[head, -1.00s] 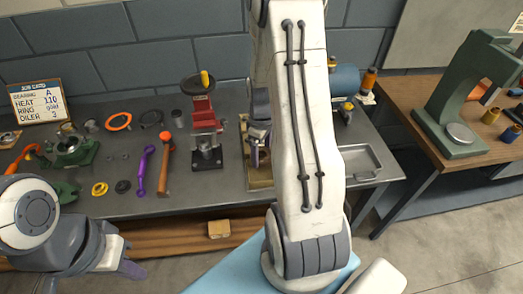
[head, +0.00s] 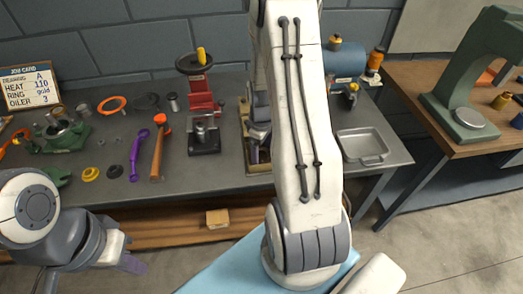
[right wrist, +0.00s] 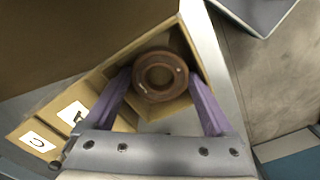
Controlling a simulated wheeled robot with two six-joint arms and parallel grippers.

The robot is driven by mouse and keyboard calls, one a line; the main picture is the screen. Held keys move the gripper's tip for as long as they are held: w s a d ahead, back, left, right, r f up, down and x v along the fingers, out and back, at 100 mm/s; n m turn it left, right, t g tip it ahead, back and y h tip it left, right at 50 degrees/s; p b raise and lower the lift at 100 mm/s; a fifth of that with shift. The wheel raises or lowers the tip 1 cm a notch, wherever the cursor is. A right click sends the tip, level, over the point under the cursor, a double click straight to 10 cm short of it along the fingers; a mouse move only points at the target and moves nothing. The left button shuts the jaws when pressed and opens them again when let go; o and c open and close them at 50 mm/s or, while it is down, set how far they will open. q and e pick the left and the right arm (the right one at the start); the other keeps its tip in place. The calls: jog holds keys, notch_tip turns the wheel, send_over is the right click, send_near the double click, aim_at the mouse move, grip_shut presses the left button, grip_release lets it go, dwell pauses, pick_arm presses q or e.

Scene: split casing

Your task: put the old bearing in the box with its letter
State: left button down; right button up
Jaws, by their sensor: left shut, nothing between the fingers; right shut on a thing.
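The old bearing, a rusty brown ring (right wrist: 140,76), is between the purple fingers of my right gripper (right wrist: 160,82) in the right wrist view. The gripper is shut on it. The bearing is over or inside an end compartment of a tan box (right wrist: 124,68); its exact height is unclear. White letter labels (right wrist: 38,141) mark the neighbouring compartments; one looks like C, another is partly covered by a finger. In the head view the box (head: 262,168) is mostly hidden behind my right arm. My left gripper (head: 128,255) is shut and empty, low in front of the bench.
The job card (head: 32,90) reads bearing A, heat 110, ring gold, oiler 3. A red press (head: 203,100), a hammer (head: 157,155) and a purple wrench (head: 138,150) are left of the box. A metal tray (head: 362,146) is to the right, and a green press (head: 470,80) stands on another table.

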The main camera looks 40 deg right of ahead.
jog(key=shift+s, duration=0.1)
dwell(0.5)
jog(key=o, duration=1.4)
jog(key=shift+s, duration=0.1)
notch_tip(320, 180, up, 7)
jog(key=p, duration=0.6)
